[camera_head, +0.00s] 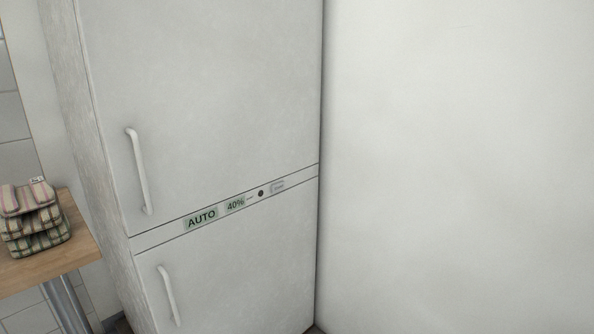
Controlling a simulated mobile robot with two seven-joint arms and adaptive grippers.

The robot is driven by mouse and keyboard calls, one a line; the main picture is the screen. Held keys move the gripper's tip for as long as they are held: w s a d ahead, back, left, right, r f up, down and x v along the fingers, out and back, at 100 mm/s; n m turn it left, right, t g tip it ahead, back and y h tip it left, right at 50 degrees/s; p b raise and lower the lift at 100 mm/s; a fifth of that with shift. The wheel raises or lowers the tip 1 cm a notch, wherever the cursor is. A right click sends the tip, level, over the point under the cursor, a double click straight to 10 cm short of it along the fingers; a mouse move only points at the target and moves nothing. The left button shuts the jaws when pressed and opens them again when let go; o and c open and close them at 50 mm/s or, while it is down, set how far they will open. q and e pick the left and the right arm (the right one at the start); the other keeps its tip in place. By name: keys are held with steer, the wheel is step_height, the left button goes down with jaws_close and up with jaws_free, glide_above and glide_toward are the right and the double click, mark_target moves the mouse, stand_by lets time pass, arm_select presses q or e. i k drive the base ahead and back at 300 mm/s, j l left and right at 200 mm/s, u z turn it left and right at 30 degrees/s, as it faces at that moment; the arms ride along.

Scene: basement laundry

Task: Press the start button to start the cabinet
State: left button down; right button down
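A tall white cabinet (215,90) fills the left and middle of the head view. It has an upper and a lower door, both closed, each with a white vertical handle on its left side. A control strip (165,236) runs between the doors. It carries an "AUTO" display (201,218), a "40%" display (235,204), a small dark round spot (261,193) and a small pale rectangular button (278,187). The lettering on the button is too small to read. Neither of my grippers is in view.
A wooden table (75,254) with a metal leg stands at the left, with folded striped cloths (35,222) on it. A plain white surface (460,150) fills the right side, beside the cabinet. Nothing visible stands in front of the control strip.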

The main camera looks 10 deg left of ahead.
mark_target(277, 187)
steer(key=i+z, duration=0.1)
steer(key=i, duration=0.4)
steer(key=i+j, duration=0.15)
steer(key=i, duration=0.3)
steer(key=i+z, duration=0.05)
